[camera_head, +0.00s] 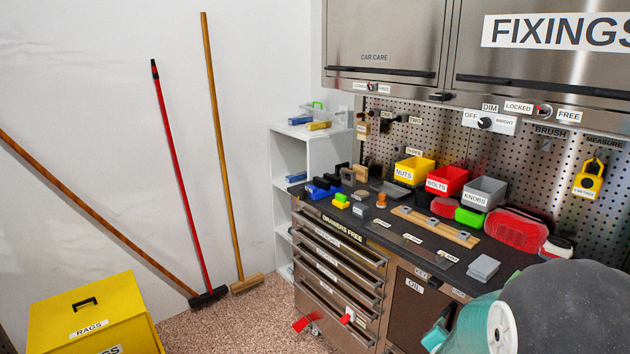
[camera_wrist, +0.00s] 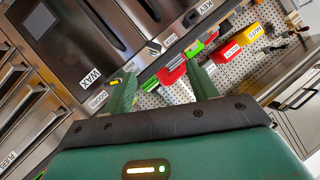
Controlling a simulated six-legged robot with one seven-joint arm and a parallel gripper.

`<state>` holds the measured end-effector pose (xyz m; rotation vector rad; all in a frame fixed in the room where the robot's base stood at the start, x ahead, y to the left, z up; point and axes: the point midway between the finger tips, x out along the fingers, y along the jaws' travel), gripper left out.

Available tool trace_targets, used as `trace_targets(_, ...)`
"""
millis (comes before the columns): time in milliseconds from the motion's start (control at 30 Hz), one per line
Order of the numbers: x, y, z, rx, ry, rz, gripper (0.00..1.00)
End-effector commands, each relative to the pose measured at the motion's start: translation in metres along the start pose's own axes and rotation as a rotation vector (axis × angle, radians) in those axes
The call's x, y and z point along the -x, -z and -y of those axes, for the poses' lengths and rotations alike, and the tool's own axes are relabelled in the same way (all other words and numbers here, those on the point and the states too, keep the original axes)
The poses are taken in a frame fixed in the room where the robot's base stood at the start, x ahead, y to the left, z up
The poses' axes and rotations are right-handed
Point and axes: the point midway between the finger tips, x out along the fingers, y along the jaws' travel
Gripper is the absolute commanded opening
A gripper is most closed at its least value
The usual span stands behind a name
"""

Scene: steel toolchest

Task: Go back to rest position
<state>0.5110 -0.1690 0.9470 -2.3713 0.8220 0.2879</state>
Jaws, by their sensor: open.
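My gripper (camera_wrist: 163,86) shows in the wrist view, its two green fingers spread apart with nothing held between them. Beyond the fingers, the wrist view shows the steel cabinet fronts, the perforated panel and the coloured bins at a tilt. In the head view a teal and dark grey part of my arm fills the lower right corner; the fingers do not show there. The steel toolchest (camera_head: 328,274) stands below the dark worktop, and my arm part hides the worktop's right end.
On the worktop are the yellow NUTS bin (camera_head: 414,170), red BOLTS bin (camera_head: 447,182), grey KNOBS bin (camera_head: 484,193) and several small items. A yellow RAGS box (camera_head: 95,310) stands lower left. Long-handled brooms (camera_head: 178,170) lean on the wall. Speckled floor (camera_head: 235,325) is clear between.

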Motion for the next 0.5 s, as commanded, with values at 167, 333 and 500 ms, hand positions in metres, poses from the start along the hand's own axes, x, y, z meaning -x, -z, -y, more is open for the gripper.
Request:
trace_targets(167,0.043,0.002,0.052,0.09,0.094,0.194,0.58)
trace_targets(333,0.097,0.002,0.083,0.225,0.172,0.363,0.58)
trace_targets(500,0.159,0.004,0.096,0.396,0.234,0.507,0.58)
